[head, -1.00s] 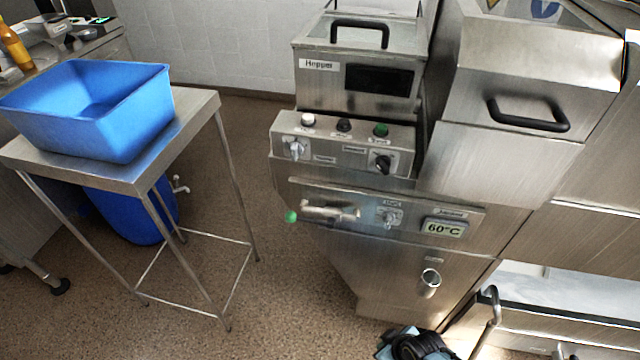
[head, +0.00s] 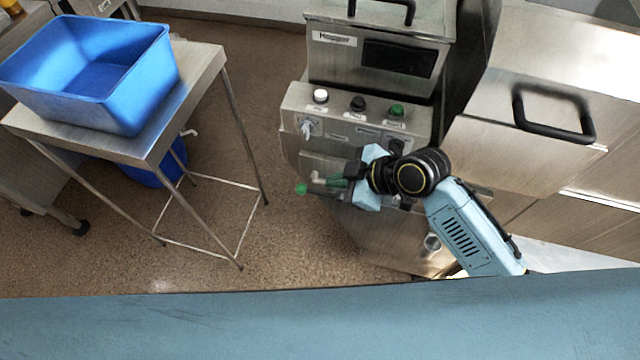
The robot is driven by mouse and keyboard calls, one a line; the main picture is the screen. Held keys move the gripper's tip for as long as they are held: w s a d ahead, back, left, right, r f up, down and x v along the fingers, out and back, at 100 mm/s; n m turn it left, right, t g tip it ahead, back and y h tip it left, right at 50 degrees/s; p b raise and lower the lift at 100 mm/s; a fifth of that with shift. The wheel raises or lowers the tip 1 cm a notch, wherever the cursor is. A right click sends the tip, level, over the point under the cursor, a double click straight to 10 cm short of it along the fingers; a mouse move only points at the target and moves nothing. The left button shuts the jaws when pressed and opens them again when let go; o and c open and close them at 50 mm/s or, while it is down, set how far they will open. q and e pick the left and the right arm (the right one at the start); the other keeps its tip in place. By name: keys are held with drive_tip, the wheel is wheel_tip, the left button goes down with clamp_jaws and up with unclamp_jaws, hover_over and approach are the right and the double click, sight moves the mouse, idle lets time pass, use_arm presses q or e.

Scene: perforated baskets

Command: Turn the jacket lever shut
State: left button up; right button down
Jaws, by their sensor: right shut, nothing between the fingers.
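The jacket lever is a metal handle with a green ball (head: 301,188) at its end, in the middle of the head view. It points left from the lower front panel of the steel machine. My right gripper (head: 337,182) reaches in from the right, shut and empty, with its fingers close beside the lever, right of the ball. I cannot tell whether they touch it. The gripper and wrist hide the lever's root, the middle of the lower panel and the temperature display. My left gripper is out of view.
The machine's upper panel carries white, black and green buttons (head: 357,104) and a small switch (head: 307,128). A hopper (head: 335,60) sits above. A steel table (head: 205,70) with a blue bin (head: 95,85) stands left. Open floor lies between table and machine.

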hover_over(308, 189)
drive_tip(key=s+d, duration=0.2)
wheel_tip(308, 189, down, 5)
drive_tip(key=shift+d+f, duration=0.2)
drive_tip(key=shift+f, duration=0.8)
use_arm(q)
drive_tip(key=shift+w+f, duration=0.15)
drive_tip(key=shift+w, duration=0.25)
use_arm(e)
drive_tip(key=shift+w+f, duration=0.15)
drive_tip(key=shift+f, duration=0.45)
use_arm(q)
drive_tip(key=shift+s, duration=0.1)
use_arm(e)
drive_tip(key=shift+w, duration=0.15)
